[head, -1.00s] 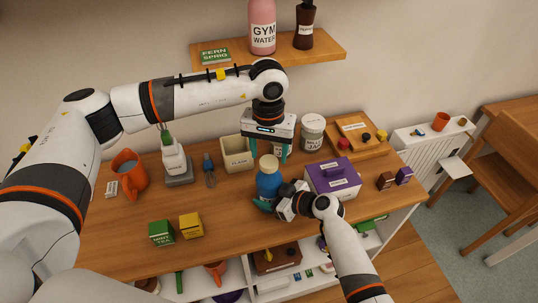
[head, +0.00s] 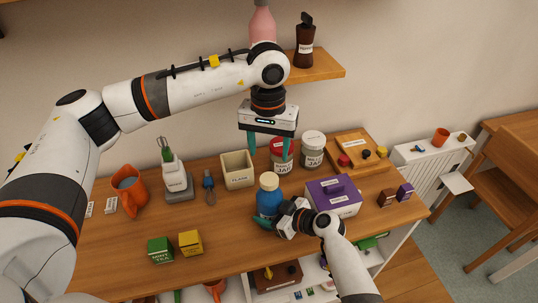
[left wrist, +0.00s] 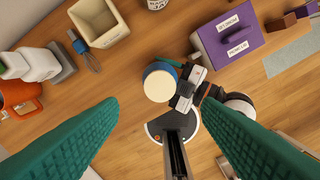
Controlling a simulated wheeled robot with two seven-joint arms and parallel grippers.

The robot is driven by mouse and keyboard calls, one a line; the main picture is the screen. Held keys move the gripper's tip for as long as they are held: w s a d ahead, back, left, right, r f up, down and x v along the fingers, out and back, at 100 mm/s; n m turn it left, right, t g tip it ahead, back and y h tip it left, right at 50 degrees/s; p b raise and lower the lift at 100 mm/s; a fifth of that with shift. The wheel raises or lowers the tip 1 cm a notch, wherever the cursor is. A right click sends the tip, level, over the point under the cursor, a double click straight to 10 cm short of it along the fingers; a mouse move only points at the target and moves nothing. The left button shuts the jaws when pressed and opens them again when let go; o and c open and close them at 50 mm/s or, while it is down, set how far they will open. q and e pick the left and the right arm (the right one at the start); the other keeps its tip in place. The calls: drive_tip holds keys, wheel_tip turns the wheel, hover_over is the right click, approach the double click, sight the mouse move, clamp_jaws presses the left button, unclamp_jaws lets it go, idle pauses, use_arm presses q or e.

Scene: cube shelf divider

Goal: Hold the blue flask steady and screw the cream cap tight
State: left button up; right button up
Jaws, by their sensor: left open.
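The blue flask (head: 269,203) stands upright on the wooden table with the cream cap (head: 268,181) on top. In the left wrist view the cream cap (left wrist: 159,86) is seen from above and hides most of the flask. My left gripper (head: 269,150) is open and empty, pointing down above the cap and clear of it. My right gripper (head: 266,223) reaches in from the right, low on the flask, with a teal finger across its front. Whether the cap is fully tight cannot be seen.
A purple box (head: 333,195) stands close to the right of my right gripper. A cream bin (head: 237,170), a red-lidded jar (head: 281,155) and a grey-lidded jar (head: 313,150) stand behind the flask. Green (head: 160,250) and yellow (head: 190,243) boxes sit at the front left, with bare table between.

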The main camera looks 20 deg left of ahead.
use_arm(q)
wheel_tip(320, 180, up, 9)
use_arm(e)
drive_tip(key=shift+f, duration=0.1)
use_arm(q)
drive_tip(key=shift+f, duration=0.1)
use_arm(e)
drive_tip(key=o, duration=1.2)
drive_tip(key=shift+c, duration=0.2)
drive_tip(key=v, duration=1.2)
